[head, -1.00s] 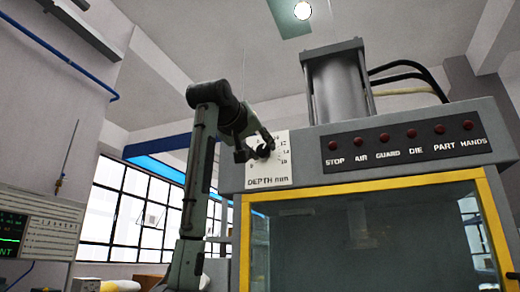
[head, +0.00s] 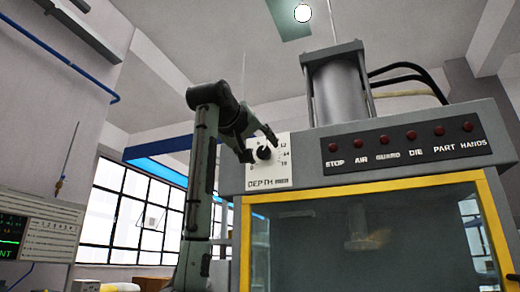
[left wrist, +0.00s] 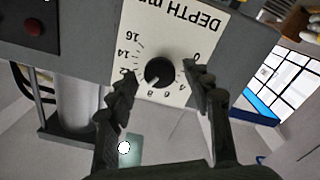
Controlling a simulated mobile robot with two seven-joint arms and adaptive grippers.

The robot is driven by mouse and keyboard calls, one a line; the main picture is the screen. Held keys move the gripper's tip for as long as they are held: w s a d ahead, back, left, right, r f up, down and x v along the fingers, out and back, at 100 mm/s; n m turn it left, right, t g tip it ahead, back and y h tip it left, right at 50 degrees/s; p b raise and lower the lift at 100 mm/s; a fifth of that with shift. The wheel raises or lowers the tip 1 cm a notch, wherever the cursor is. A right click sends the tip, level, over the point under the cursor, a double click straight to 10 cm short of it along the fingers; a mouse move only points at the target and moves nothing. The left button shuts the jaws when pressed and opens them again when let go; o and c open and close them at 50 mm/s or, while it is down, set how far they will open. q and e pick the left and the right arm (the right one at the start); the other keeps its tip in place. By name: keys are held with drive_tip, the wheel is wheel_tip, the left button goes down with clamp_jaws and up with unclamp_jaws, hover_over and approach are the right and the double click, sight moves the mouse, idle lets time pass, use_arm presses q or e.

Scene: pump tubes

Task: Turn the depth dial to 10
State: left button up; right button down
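The depth dial is a round black knob (head: 264,153) on a white plate marked DEPTH (head: 268,182), at the upper left of the machine front. In the left wrist view the plate is upside down and the knob (left wrist: 160,72) is near the middle. A small pale mark on the knob appears to point to lower left, near where 10 would lie; the 10 itself is hard to read. My left gripper (head: 259,148) is open, its fingers (left wrist: 161,76) on either side of the knob with gaps to it. My right gripper is not in view.
A row of red buttons (head: 411,135) is on a dark panel right of the dial. Below is a yellow-framed window (head: 370,190). A grey cylinder (head: 338,88) with black hoses stands on top. A monitor panel (head: 40,235) is at far left.

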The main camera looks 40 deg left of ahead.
use_arm(q)
drive_tip(key=v, duration=1.2)
drive_tip(key=shift+f, duration=0.1)
idle(0.4)
